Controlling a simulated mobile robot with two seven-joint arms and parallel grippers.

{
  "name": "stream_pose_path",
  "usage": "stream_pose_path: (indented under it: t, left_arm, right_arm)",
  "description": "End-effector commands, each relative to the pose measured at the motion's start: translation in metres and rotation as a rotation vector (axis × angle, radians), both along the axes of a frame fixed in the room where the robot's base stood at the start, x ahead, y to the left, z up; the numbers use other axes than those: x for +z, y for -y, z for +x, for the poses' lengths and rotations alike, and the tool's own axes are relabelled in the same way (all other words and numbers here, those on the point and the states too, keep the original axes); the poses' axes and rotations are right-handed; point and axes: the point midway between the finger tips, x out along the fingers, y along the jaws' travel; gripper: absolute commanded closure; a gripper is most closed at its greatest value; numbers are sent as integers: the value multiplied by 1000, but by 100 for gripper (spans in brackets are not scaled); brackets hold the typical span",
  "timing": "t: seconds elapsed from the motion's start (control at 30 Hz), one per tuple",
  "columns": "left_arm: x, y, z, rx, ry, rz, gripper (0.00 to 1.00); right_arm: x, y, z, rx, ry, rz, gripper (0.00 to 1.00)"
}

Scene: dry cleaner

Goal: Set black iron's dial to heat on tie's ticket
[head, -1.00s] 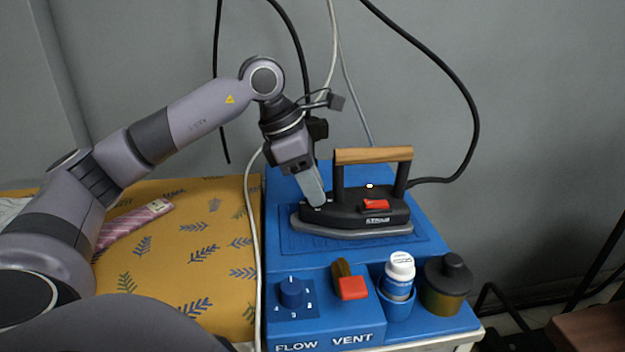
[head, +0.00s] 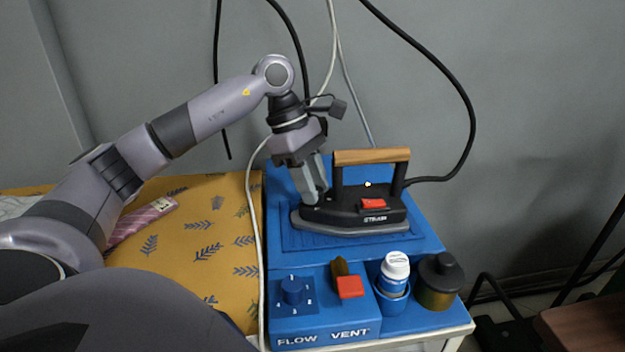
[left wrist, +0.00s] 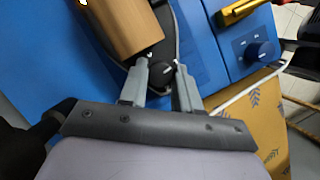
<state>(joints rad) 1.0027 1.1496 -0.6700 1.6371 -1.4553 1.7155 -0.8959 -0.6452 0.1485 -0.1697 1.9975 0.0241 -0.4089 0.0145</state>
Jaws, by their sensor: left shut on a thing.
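The black iron (head: 355,212) with a wooden handle (head: 372,156) and a red switch sits on the blue station, its nose to the left. My left gripper (head: 315,197) points down at the nose. In the left wrist view its two fingers are closed on the small black dial (left wrist: 161,70) on the iron's top; the dial's markings are too small to read. The pink striped tie (head: 135,222) lies on the yellow cloth at left with a pale ticket (head: 163,205) at its end; the ticket's print is unreadable here. My right gripper is not in view.
The blue station (head: 425,240) carries a blue numbered knob (head: 292,290), a red-tipped lever (head: 349,286), a white-capped bottle (head: 394,272) in a cup and a dark-lidded jar (head: 438,282). Cables hang behind the iron. The yellow patterned cloth (head: 205,240) is mostly clear.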

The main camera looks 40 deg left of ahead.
Motion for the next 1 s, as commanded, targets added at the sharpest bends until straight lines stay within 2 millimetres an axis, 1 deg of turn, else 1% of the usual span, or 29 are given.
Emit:
stream_pose_path:
  t: [0.37, 0.4, 0.43, 0.47, 0.77, 0.87, 1.0]
  left_arm:
    - [0, 0, 0, -3, 1, 0, 99]
    - [0, 0, 0, -3, 1, 0, 55]
    - [0, 0, 0, -3, 1, 0, 45]
    - [0, 0, 0, -3, 1, 0, 44]
    - [2, -1, 0, -1, 2, 0, 44]
    - [11, -4, 0, 0, 5, 0, 44]
    - [33, -13, -2, 0, 5, 0, 44]
  right_arm:
    - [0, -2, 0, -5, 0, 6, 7]
    - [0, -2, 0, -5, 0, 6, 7]
    - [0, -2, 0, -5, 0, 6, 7]
    - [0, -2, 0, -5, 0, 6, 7]
    - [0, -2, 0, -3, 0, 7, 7]
    - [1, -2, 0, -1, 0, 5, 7]
    - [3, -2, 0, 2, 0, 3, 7]
